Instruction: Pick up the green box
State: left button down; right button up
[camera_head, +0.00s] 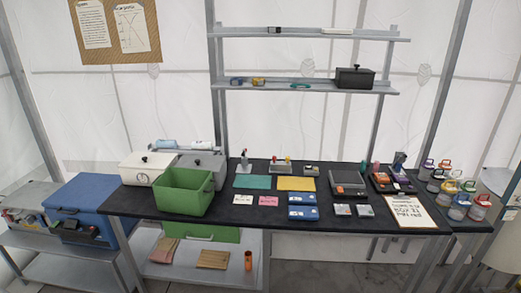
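The green box (172,202) stands upright on the left part of the dark table. Its top is open, and I see no contents inside. A handle shows on its right side. Another green container (205,234) is partly visible on the lower shelf behind and below the table edge. Neither of my grippers is in view.
A white lidded box (140,169) and a grey lidded box (207,162) stand close behind the green box. A blue box (82,197) is at the left on a lower bench. Cards, small devices and a clipboard (410,213) cover the table to the right. Several lidded jars stand far right.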

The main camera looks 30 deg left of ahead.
aim_at(189, 191)
jog(key=u, duration=1.4)
